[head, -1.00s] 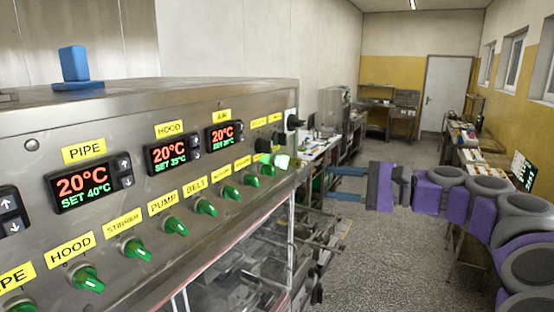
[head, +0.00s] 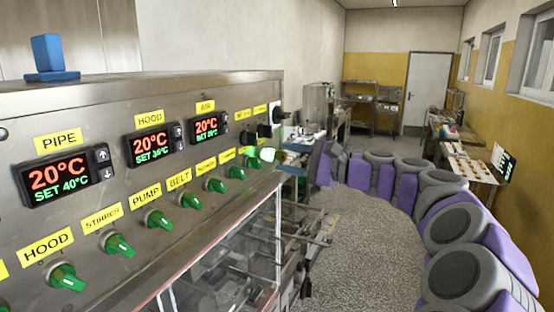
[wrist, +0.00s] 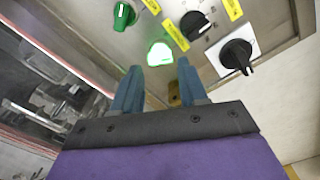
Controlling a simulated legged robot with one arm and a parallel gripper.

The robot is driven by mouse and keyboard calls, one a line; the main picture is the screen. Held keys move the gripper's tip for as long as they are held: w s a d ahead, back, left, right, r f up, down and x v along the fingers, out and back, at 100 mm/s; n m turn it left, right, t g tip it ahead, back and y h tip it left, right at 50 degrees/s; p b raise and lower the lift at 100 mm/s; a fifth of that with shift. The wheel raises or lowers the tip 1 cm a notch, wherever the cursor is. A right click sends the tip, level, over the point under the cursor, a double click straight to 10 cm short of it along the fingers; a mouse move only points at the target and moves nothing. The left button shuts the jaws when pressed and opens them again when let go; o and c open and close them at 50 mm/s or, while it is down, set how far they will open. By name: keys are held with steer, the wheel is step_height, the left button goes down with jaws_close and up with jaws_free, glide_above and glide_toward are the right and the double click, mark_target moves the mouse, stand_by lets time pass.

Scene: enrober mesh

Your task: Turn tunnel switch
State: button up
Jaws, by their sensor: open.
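A row of green rotary switches runs along the front of the steel control panel (head: 120,190). The one at the right end, a brightly lit green switch (head: 262,153), also shows in the wrist view (wrist: 159,54). Its yellow label is too small to read, so I cannot tell which switch is the tunnel one. My gripper (wrist: 159,68) is open, with its blue fingers pointing at the lit switch, one on either side in the picture. I cannot tell whether they touch it. In the head view my gripper (head: 293,158) is at the panel's right end.
A black switch (wrist: 195,24) and a large black rotary knob (wrist: 236,55) on a white plate sit close right of the lit switch. A dark green switch (wrist: 123,16) is to its left. A metal conveyor (head: 315,235) lies below the panel.

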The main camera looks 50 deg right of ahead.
mark_target(267, 156)
steer(key=shift+x, duration=1.8)
steer(key=shift+d, duration=0.1)
steer(key=shift+c, duration=0.3)
steer(key=c, duration=0.7)
steer(key=shift+f+n+b, duration=0.1)
steer(key=shift+n+b, duration=0.3)
steer(key=shift+b, duration=0.05)
steer(key=n+b, duration=0.3)
steer(key=n, duration=0.1)
steer(key=shift+f+n, duration=0.15)
steer(key=shift+n, duration=0.15)
steer(key=n+b, duration=0.3)
steer(key=n, duration=0.1)
steer(key=shift+b, duration=0.3)
steer(key=shift+n+b, duration=0.8)
steer(key=shift+n, duration=0.4)
